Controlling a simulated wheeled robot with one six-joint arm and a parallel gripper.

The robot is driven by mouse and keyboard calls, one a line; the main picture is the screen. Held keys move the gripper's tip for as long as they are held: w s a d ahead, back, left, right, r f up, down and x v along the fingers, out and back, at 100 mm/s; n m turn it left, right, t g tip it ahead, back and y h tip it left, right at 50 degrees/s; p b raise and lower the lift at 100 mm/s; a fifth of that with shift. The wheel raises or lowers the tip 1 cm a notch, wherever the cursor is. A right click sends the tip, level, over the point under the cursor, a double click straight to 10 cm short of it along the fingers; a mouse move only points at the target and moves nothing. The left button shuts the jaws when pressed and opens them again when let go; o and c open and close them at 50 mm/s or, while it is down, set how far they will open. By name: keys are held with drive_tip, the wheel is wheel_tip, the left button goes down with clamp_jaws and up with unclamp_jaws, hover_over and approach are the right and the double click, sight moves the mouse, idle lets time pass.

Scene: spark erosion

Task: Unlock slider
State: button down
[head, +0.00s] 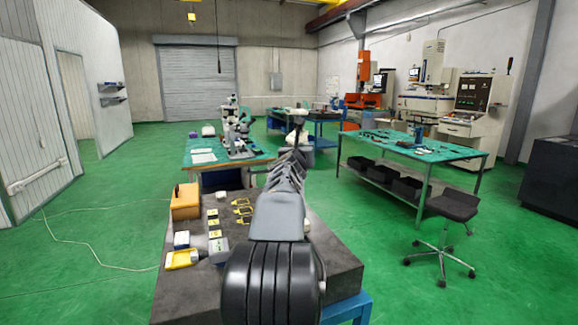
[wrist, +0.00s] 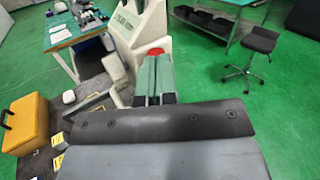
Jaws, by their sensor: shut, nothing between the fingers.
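My gripper (wrist: 157,60) is shut and empty in the wrist view, its two grey-green fingers side by side and pointing away. A round red part (wrist: 155,51) shows right at the fingertips; I cannot tell whether they touch it. No part can be clearly made out as the slider. In the head view my own arm reaches forward over the dark bench and hides the gripper and most of the device.
The dark stone bench (head: 334,262) holds an orange box (head: 186,202), yellow-marked pieces (head: 242,210) and a yellow item (head: 181,259). A green-topped table (head: 200,146) with microscopes stands beyond. Another table (head: 440,152) and a stool (head: 452,206) stand right. Green floor is open left.

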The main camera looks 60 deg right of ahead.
drive_tip(key=b+v, duration=0.1)
drive_tip(key=v, duration=1.3)
drive_tip(key=shift+r, duration=0.35)
drive_tip(key=shift+w, duration=0.1)
